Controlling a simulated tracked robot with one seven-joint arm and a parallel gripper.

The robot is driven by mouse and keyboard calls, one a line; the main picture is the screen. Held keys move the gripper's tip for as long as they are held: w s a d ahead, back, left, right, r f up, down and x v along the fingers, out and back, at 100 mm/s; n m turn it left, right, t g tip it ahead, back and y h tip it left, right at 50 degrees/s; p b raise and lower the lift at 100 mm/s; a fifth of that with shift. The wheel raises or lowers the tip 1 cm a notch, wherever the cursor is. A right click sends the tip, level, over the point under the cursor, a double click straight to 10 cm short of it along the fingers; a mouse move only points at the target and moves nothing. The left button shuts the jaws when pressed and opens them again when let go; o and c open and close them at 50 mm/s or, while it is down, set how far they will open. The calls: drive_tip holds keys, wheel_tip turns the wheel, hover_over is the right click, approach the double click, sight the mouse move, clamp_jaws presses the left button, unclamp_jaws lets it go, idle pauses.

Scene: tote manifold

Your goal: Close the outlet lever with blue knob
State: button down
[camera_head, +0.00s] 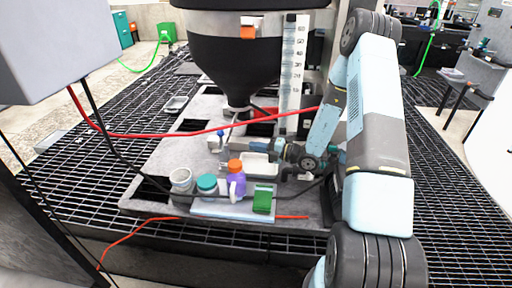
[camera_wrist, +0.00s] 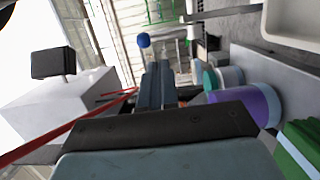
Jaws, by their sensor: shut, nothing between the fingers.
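The small blue knob (camera_head: 221,133) sits at the outlet below the black hopper (camera_head: 235,70), beside a small white part, in the head view. The knob also shows in the wrist view (camera_wrist: 144,40), just beyond my fingertips and slightly left of them. My gripper (camera_head: 236,144) is shut and empty, pointing left just right of the knob. Its closed fingers show in the wrist view (camera_wrist: 158,72). I cannot tell whether the fingers touch the knob or lever. The lever itself is too small to make out clearly.
A purple bottle (camera_head: 236,185), teal-lidded jar (camera_head: 207,184), white jar (camera_head: 181,178) and green block (camera_head: 263,201) stand in front, below my gripper. A white tray (camera_head: 258,170) lies near my wrist. Red hoses and a black cable cross the area. A ruler (camera_head: 293,70) stands right of the hopper.

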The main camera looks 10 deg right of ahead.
sight(222, 143)
drive_tip(key=x, duration=1.1)
